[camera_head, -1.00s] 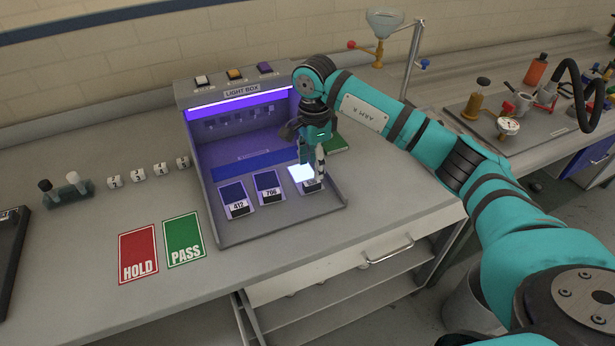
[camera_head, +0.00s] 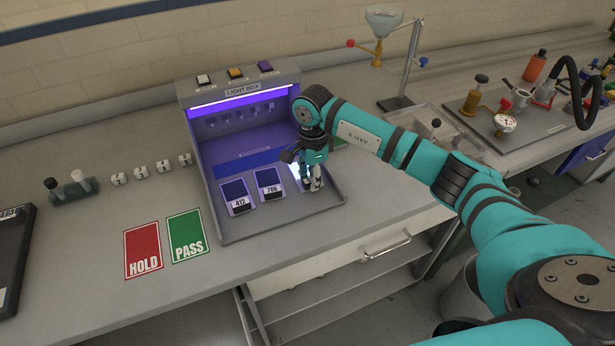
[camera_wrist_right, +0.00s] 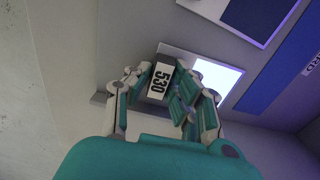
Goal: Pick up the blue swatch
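Three numbered swatch cards lie on the light box floor (camera_head: 240,228). Card 412 (camera_head: 236,196) and card 706 (camera_head: 269,184) both have dark blue faces under the violet light. The third card, 530 (camera_wrist_right: 218,76), has a bright, glowing pale face; its number label shows in the right wrist view. My right gripper (camera_head: 309,184) points down over card 530 and hides most of it in the head view. In the wrist view its fingers (camera_wrist_right: 164,84) stand apart on either side of the 530 label; contact is unclear. My left gripper is not in view.
A light box (camera_head: 240,92) rises behind the cards, with a blue strip (camera_wrist_right: 287,66) inside. Red HOLD (camera_head: 143,251) and green PASS (camera_head: 187,235) mats lie left of it. Small numbered cubes and a bottle rack (camera_head: 72,188) stand farther left. A funnel stand (camera_head: 402,70) is behind my right arm.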

